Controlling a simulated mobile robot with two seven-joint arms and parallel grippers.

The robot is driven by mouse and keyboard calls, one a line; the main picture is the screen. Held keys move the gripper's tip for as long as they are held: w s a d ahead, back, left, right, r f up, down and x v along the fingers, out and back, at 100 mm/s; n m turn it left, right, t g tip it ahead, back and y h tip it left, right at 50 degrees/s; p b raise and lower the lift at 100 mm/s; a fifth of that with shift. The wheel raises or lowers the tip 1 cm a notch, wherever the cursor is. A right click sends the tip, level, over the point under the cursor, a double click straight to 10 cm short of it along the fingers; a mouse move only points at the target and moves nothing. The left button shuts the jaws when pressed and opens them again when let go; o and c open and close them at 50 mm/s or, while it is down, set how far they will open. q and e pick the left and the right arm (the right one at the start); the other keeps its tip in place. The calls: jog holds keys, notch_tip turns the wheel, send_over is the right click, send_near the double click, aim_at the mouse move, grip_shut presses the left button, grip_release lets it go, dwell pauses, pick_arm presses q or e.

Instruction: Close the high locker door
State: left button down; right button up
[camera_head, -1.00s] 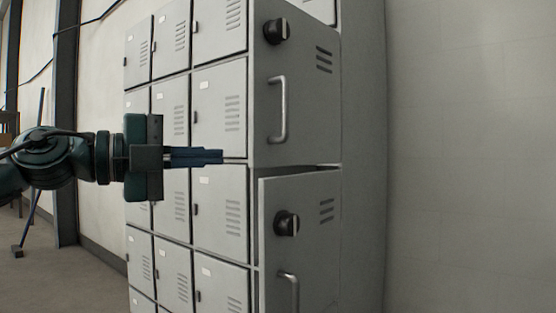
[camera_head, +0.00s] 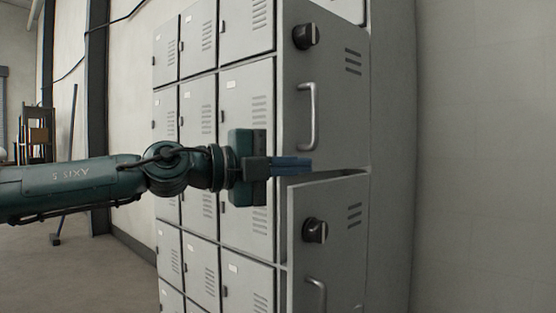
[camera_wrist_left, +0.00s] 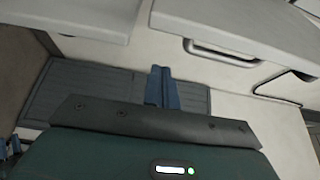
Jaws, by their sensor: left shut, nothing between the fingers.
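The high locker door (camera_head: 335,105) is the upper grey door with a black knob (camera_head: 305,37), vent slots and a bar handle (camera_head: 311,118). It appears swung out from the locker front. My left gripper (camera_head: 309,167) is shut and empty, its blue fingers pointing right. In the head view they overlap the door's lower left corner, below the handle; I cannot tell whether they touch it. In the left wrist view the closed fingers (camera_wrist_left: 161,88) have nothing between them. A bar handle (camera_wrist_left: 220,52) on a pale panel shows beyond them. My right gripper is out of view.
A second, lower door (camera_head: 335,240) with its own knob and handle also stands out, just under the fingers. Several shut small lockers (camera_head: 198,110) are to the left. A plain wall (camera_head: 480,150) is at right. Floor (camera_head: 90,275) at left is open.

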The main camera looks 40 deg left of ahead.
pick_arm(q)
jog(key=shift+w+a, duration=0.2)
jog(key=shift+a, duration=0.8)
jog(key=shift+w+a, duration=0.2)
jog(key=shift+a, duration=0.75)
